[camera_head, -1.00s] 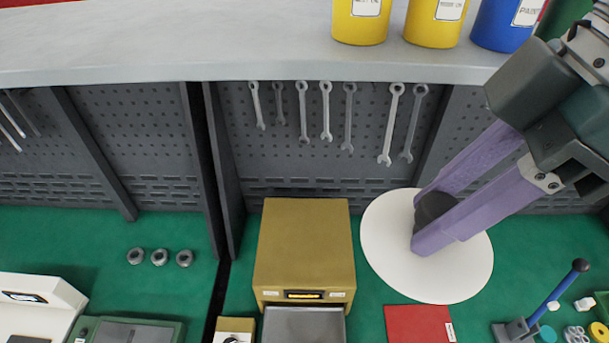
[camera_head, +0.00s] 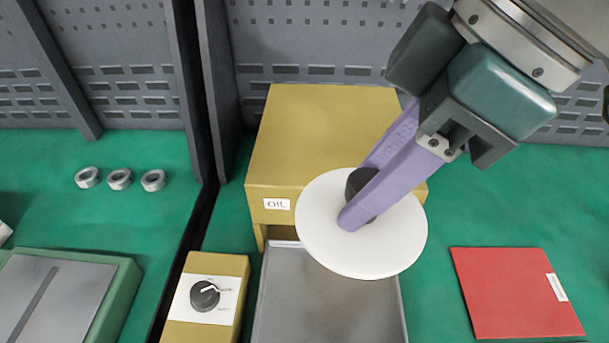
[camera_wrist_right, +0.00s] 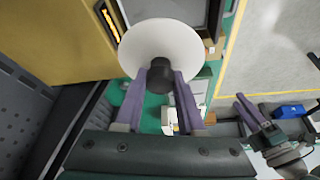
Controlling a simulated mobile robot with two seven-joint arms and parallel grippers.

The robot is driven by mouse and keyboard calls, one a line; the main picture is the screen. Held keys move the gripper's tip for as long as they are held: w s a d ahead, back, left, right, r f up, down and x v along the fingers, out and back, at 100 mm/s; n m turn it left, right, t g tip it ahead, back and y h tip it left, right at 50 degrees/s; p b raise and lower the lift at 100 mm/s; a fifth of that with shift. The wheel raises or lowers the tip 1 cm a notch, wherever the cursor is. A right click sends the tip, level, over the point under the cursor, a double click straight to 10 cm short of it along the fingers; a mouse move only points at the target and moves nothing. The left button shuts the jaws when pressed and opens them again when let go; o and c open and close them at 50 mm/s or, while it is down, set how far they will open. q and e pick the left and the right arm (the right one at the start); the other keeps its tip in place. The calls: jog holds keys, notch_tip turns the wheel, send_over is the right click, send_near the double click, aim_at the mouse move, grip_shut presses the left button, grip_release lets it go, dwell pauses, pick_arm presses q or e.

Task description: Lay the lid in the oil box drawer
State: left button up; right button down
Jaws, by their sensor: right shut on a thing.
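The lid (camera_head: 395,245) is a white disc with a dark knob. My right gripper (camera_head: 362,197) is shut on the knob and holds the lid in front of the oil box (camera_head: 320,130), a mustard box labelled OIL. Its grey drawer (camera_head: 320,305) is pulled open toward the viewer. In the head view the lid covers the drawer's back right part and some of the box front. The lid (camera_wrist_right: 155,40) and right gripper (camera_wrist_right: 158,88) also show in the right wrist view. My left gripper (camera_wrist_right: 252,112) shows small at the right there, its opening unclear.
A yellow dial box (camera_head: 205,300) stands close left of the drawer. A red panel (camera_head: 510,290) lies to the right, with clear green bench between. Several nuts (camera_head: 120,179) lie at the left. A grey perforated wall (camera_head: 320,40) stands behind.

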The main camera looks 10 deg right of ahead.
jog(key=f+b, duration=0.2)
jog(key=f, duration=0.5)
jog(key=f+b, duration=0.3)
jog(key=f, duration=0.5)
jog(key=a+f+b, duration=0.1)
jog(key=f+b, duration=0.1)
jog(key=f, duration=0.5)
jog(key=shift+w+f+b, duration=0.3)
jog(key=shift+w, duration=0.05)
pick_arm(q)
notch_tip(320, 180, down, 11)
jog(key=b, duration=0.1)
pick_arm(e)
jog(key=shift+f, duration=1.85)
pick_arm(q)
jog(key=shift+w, duration=0.1)
pick_arm(e)
jog(key=shift+f, duration=0.15)
jog(key=c, duration=0.5)
grip_release()
jog(key=shift+d, duration=0.1)
